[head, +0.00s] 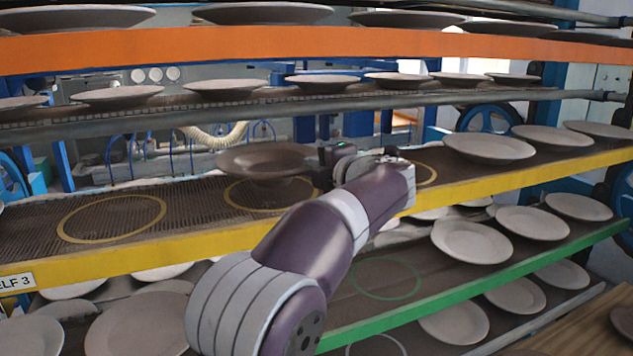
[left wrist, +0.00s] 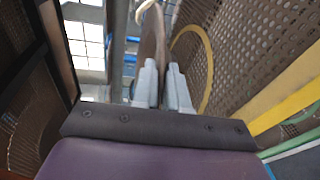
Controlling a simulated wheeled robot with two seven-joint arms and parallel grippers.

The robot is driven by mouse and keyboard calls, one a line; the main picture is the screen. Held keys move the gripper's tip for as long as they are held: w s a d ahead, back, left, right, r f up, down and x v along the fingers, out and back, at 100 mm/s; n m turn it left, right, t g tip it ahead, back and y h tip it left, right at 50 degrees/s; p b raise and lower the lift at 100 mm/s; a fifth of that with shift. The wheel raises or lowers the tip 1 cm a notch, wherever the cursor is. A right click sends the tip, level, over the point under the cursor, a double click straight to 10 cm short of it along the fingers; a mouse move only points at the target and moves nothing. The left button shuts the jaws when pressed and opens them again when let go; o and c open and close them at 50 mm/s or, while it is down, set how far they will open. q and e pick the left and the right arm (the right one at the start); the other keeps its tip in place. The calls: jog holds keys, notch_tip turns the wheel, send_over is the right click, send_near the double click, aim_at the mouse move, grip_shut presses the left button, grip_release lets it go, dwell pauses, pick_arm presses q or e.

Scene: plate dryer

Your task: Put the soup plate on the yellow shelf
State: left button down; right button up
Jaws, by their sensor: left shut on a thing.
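The dark brown soup plate (head: 262,161) is level above the yellow shelf (head: 140,257), over the middle ring marked on its mesh. My left gripper (head: 325,162) is shut on the plate's right rim. In the left wrist view the plate (left wrist: 153,38) shows edge-on between the fingers (left wrist: 162,85), with a yellow ring beside it. I cannot tell for certain whether the plate's underside touches the mesh. My right gripper is not in view.
An empty yellow ring (head: 112,219) lies to the left on the shelf; a white plate (head: 489,148) stands to the right. The orange shelf (head: 300,42) is above and the green-edged shelf (head: 480,285) below, both holding several plates.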

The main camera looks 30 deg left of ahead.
pick_arm(q)
jog(key=shift+s+f, duration=0.25)
jog(key=shift+f, duration=0.6)
jog(key=shift+w+a+f, duration=0.15)
jog(key=shift+w, duration=0.1)
jog(key=c, duration=1.5)
grip_release()
jog(key=shift+f, duration=0.15)
jog(key=o, duration=0.3)
jog(key=shift+s, duration=0.1)
jog(key=shift+o, duration=0.2)
